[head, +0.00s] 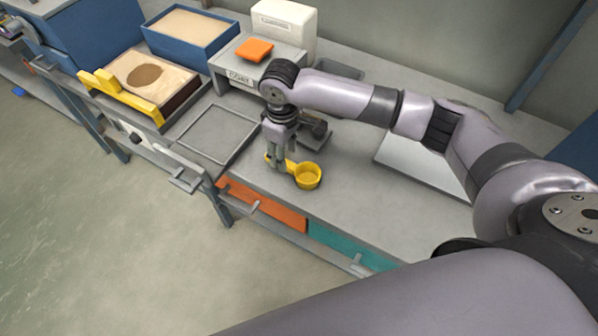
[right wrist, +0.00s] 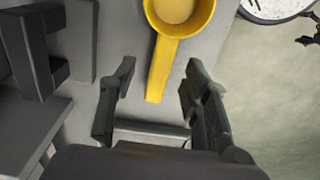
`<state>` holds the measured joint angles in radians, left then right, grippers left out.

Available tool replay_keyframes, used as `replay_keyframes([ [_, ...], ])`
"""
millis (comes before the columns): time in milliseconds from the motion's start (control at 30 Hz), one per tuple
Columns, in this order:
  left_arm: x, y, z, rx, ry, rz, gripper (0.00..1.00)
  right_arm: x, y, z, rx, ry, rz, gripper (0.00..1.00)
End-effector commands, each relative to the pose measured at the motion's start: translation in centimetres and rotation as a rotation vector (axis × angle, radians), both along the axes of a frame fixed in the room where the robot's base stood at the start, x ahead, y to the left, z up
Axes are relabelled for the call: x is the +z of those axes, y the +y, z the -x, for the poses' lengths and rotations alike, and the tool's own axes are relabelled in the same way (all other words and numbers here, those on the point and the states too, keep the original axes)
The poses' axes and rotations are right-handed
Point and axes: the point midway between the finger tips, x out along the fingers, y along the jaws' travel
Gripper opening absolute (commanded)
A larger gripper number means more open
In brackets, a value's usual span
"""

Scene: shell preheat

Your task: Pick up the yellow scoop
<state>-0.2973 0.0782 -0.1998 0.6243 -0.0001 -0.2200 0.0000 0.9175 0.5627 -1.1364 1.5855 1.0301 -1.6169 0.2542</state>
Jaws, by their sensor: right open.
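The yellow scoop (head: 307,176) lies on the grey workbench, its round cup to the right and its handle pointing left. My right gripper (head: 279,163) is over the handle, pointing down. In the right wrist view the scoop's handle (right wrist: 163,68) reaches down between the two open fingers of the right gripper (right wrist: 158,90), with a gap on each side. The cup is beyond the fingertips at the top. Part of the handle is hidden by the gripper in the head view. My left gripper is not in view.
A shallow grey tray (head: 183,152) lies left of the right gripper. A sand-filled box (head: 186,96) with yellow bars and a blue sand bin (head: 148,41) stand farther left. A grey stand (head: 226,79) holds an orange pad (head: 255,49).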

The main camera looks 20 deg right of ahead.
Motion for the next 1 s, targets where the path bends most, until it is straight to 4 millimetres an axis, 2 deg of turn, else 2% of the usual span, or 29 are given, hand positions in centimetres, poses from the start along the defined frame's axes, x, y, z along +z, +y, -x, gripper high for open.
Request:
replay_keyframes([
  [233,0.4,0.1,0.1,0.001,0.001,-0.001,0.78,-3.6,0.1,0.4,0.001,0.002,0.001,0.43],
  [567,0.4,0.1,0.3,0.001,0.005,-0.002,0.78,-4.3,0.0,0.3,0.001,0.001,0.001,0.43],
  [1000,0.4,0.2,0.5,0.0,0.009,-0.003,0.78,-4.2,0.0,0.3,0.001,0.001,0.002,0.13],
])
